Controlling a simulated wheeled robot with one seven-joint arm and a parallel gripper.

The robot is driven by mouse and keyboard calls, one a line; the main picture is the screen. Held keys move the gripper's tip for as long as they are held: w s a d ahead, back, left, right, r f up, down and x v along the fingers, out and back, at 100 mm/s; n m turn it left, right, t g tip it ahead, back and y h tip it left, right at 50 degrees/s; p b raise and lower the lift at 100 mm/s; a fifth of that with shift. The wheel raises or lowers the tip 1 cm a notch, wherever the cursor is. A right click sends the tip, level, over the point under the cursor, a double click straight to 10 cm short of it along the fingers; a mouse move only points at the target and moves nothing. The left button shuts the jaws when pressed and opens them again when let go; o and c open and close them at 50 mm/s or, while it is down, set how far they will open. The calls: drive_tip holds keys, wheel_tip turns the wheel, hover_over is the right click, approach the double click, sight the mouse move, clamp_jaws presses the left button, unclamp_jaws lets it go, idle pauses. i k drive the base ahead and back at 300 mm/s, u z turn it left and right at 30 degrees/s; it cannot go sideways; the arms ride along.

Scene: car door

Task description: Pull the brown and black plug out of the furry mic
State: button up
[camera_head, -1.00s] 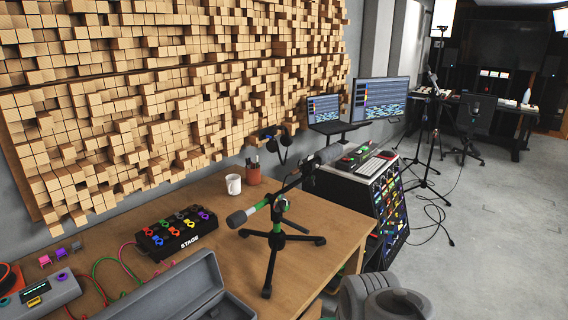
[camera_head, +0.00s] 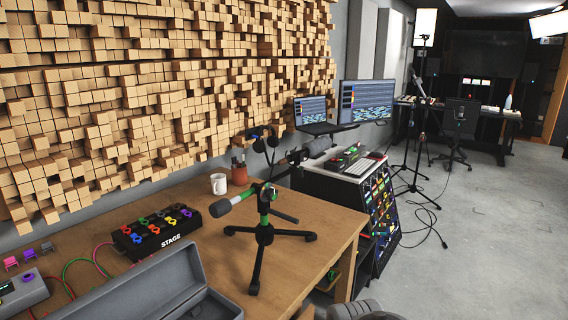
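A dark part (camera_head: 296,157) sits at the near end of the furry mic. The brown and black plug is too small to make out there. My gripper is not in view; only a dark grey part of my arm shows at the bottom edge.
An open grey case (camera_head: 150,290) lies on the wooden table (camera_head: 325,222) at front left, with a pedal board (camera_head: 156,233) behind it. A white mug (camera_head: 218,184) and a pen cup (camera_head: 239,174) stand near the wall.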

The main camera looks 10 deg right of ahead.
sight(286, 159)
drive_tip(key=z, duration=1.2)
drive_tip(key=i, duration=1.3)
drive_tip(key=u, duration=3.6)
